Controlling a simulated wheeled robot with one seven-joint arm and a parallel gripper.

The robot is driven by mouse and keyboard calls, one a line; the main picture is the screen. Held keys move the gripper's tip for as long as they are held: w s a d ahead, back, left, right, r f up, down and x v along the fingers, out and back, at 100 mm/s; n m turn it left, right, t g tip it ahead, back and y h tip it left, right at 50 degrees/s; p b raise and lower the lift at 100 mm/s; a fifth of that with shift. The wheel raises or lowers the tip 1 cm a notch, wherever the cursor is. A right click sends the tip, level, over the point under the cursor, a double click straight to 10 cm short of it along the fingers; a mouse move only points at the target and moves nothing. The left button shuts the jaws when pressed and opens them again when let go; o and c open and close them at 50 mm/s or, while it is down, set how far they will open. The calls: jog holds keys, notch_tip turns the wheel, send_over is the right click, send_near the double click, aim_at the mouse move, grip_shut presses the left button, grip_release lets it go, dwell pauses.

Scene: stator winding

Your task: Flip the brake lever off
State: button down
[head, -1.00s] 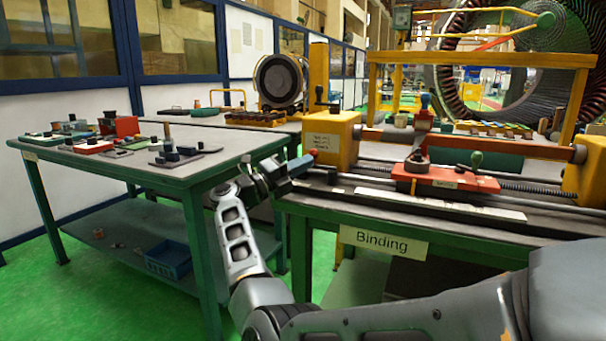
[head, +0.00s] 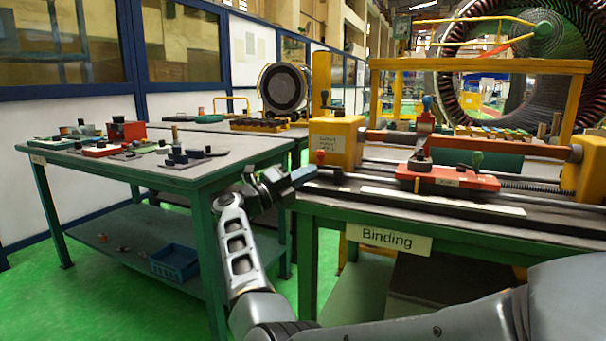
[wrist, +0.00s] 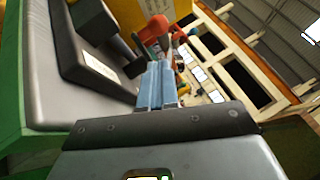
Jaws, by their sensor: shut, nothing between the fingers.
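My gripper (head: 305,176) is shut and empty, at the front left end of the winding machine, just below its left yellow housing (head: 337,142). In the wrist view the closed blue-grey fingers (wrist: 158,82) point toward a red knob (wrist: 156,27) on a dark stem, apparently the brake lever. The knob lies a little beyond the fingertips; whether they touch the stem is unclear. In the head view a small red spot (head: 320,157) on the housing's front, just above the fingers, may be the same knob. The lever's position is hard to tell.
A red carriage (head: 447,180) with upright green- and blue-knobbed handles stands on the machine's rails, right of my gripper. A green table (head: 240,143) with tools stands left. A yellow frame (head: 480,66) rises behind the machine.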

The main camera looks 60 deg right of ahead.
jog(key=v, duration=1)
jog(key=shift+w+d, duration=0.2)
jog(key=shift+w, duration=0.1)
